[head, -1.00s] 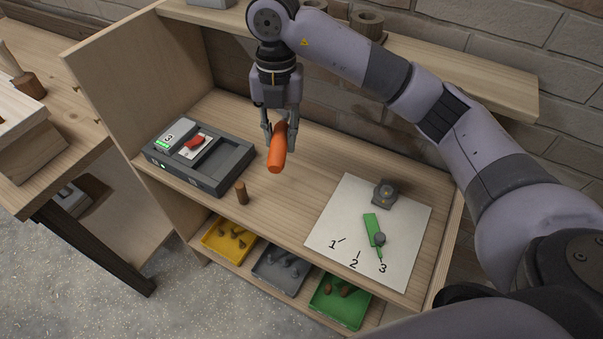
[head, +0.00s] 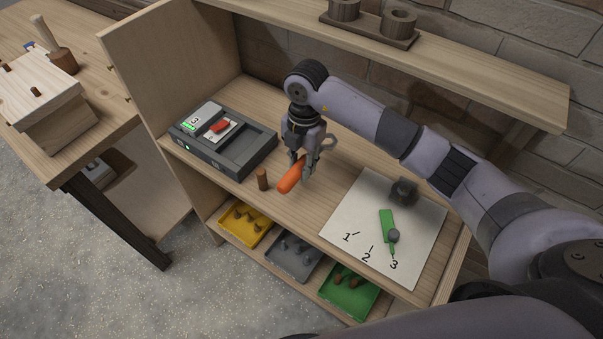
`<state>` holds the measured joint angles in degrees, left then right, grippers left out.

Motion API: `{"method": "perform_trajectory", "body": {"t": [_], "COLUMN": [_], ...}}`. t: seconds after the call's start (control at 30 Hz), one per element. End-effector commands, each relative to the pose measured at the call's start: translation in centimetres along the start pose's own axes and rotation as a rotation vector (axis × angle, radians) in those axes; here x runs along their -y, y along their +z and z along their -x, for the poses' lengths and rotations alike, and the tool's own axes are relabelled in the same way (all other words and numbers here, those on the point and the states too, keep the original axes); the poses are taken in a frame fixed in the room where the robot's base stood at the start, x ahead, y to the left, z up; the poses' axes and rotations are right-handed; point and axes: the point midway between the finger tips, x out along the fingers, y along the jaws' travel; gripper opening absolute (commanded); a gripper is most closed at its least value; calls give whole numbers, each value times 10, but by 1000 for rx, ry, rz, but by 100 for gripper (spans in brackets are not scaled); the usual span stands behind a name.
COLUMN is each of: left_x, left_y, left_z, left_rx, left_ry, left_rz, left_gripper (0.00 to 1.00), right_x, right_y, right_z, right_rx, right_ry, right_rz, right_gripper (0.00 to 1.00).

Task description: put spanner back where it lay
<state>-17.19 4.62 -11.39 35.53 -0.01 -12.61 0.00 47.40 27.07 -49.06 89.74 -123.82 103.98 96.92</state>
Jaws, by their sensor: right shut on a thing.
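The spanner (head: 291,178) has a thick orange handle and what looks like a grey ring end at the upper right. My right gripper (head: 303,167) points down and is shut on it, over the middle of the workbench (head: 330,180). The handle slants down to the left, its lower end near a small brown peg (head: 262,179). The fingers partly hide the spanner. I cannot tell whether it touches the bench top. My left gripper is not in view.
A grey device (head: 222,141) with a red-marked slot stands left on the bench. A white numbered sheet (head: 355,205) with a green pointer (head: 387,224) lies right. Yellow, grey and green trays sit below. An overhead shelf (head: 480,75) spans the back.

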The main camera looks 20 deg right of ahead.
Motion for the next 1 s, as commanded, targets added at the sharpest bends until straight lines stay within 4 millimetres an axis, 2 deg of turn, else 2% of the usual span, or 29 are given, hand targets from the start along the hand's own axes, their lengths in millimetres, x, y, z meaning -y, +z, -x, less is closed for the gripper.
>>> {"method": "perform_trajectory", "body": {"t": [0.23, 0.47, 0.87, 0.9, 1.0], "left_x": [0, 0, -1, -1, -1], "left_y": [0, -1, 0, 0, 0], "left_z": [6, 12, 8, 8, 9], "left_rx": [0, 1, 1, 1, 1], "left_ry": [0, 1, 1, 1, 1], "left_rz": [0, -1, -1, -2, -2], "left_gripper": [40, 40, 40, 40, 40], "right_x": [0, -1, -1, -1, -1], "right_y": [1, 4, 5, 5, 5], "right_z": [-23, -54, -61, -61, -60], "right_rx": [-1, -1, 0, 0, 0], "right_ry": [-1, 0, 2, 1, 1], "right_rz": [1, 1, 2, 2, 1], "right_gripper": [0, 0, 0, 26, 32]}}
